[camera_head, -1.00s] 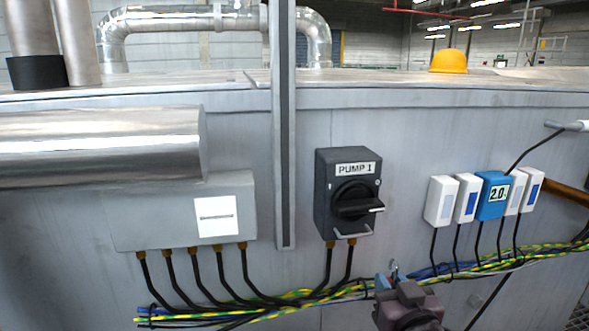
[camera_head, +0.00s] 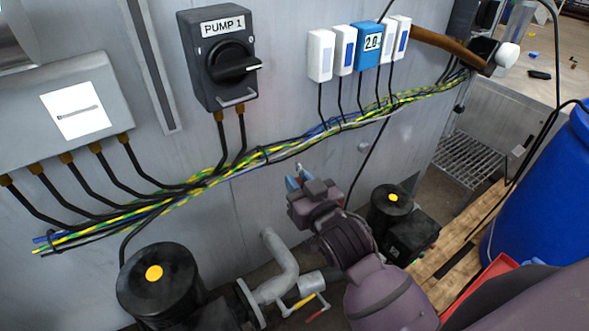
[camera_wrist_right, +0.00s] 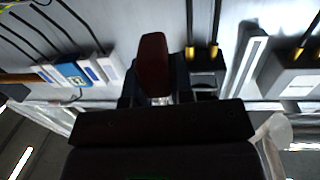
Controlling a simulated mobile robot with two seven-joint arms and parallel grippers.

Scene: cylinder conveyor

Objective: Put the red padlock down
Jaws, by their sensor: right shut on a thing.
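The red padlock (camera_wrist_right: 153,62) shows in the right wrist view as a dark red body with a bit of pale metal below it. My right gripper (camera_wrist_right: 158,88) is shut on it. In the head view my right gripper (camera_head: 299,180) is in front of the grey panel, below the cable bundle; the padlock is not clearly seen there, only small blue and pale bits at the fingertips. The PUMP 1 switch box (camera_head: 220,58) is on the panel, up and left of the gripper, with its black handle horizontal. My left gripper is not in view.
Cables (camera_head: 262,155) run across the panel. Below stand black pump motors (camera_head: 157,285) and a grey pipe (camera_head: 282,262). At right are a wooden pallet (camera_head: 430,292), a blue barrel (camera_head: 545,205) and a red tray (camera_head: 490,285).

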